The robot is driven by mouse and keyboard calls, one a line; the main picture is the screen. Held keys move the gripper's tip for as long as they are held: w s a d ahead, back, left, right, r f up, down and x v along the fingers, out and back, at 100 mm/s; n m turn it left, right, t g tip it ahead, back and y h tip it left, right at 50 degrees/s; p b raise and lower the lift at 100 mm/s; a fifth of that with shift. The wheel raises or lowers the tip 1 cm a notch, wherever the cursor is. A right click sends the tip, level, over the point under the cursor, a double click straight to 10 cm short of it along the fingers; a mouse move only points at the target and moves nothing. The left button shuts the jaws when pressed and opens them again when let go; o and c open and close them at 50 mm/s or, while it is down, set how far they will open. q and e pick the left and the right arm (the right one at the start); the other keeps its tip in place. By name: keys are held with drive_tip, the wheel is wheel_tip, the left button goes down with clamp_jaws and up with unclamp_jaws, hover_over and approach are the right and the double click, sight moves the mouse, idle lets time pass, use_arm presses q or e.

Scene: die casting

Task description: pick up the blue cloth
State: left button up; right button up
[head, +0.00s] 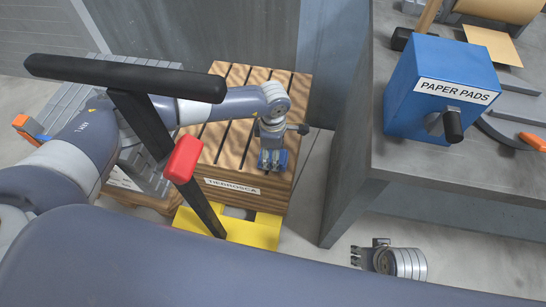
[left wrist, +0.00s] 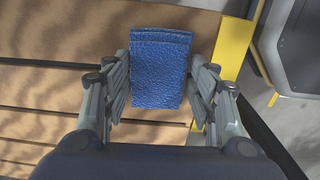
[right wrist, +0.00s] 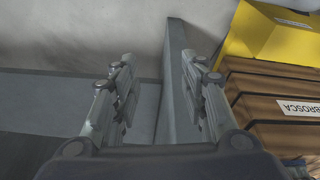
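In the head view my left gripper (head: 271,163) points down over the crate's front edge, and only bits of the cloth (head: 283,158) show around the fingers. My right gripper (head: 356,256) is over the floor, right of the crate, and is open and empty in the right wrist view (right wrist: 158,88).
A grey workbench (head: 365,150) stands right of the crate, with a blue paper pads box (head: 420,85) on it. A yellow frame (head: 255,228) lies at the crate's front. A black post with a red part (head: 183,160) stands in front of my left arm. Stacked grey blocks are at left.

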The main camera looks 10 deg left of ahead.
use_arm(q)
drive_tip(key=shift+r, duration=0.15)
wheel_tip(320, 180, up, 10)
drive_tip(key=p, duration=0.1)
drive_tip(key=o, duration=0.4)
drive_tip(key=shift+f, duration=0.2)
drive_tip(key=c, duration=0.3)
use_arm(e)
drive_tip(key=f, duration=0.5)
drive_tip(key=shift+s+f, duration=0.2)
drive_tip(key=shift+s, duration=0.1)
